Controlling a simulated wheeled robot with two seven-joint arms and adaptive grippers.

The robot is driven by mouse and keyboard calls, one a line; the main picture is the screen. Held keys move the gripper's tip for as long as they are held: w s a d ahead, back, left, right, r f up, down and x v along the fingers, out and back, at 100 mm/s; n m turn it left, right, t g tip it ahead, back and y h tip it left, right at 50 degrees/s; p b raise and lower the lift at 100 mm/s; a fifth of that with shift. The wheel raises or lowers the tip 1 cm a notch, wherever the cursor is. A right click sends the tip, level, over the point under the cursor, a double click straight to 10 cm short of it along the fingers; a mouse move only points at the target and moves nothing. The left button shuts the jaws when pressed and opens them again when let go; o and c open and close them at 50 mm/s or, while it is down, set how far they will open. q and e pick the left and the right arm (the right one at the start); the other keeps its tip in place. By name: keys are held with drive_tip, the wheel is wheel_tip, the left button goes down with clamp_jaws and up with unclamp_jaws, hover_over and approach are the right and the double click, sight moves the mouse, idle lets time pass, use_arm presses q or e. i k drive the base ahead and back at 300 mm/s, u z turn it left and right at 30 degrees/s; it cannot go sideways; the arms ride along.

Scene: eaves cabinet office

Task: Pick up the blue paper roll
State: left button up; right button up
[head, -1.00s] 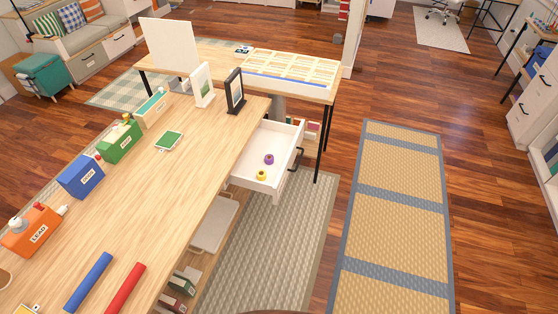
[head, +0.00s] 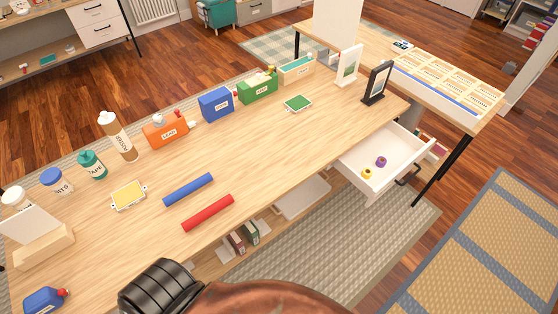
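The blue paper roll (head: 188,189) lies flat on the wooden desk (head: 300,140), left of the picture's middle, pointing slightly up to the right. A red paper roll (head: 208,212) lies just in front of it, roughly parallel and apart from it. Nothing covers the blue roll. A copper and black part of my own body shows at the bottom edge, in front of the desk. Neither of my grippers is in view.
A yellow-framed card (head: 129,195) lies left of the rolls. An open white drawer (head: 385,160) juts out at right. The desk right of the rolls is clear.

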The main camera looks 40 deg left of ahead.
sight(171, 199)
drive_tip(key=z, duration=0.8)
drive_tip(key=k, duration=2.3)
drive_tip(key=u, duration=2.75)
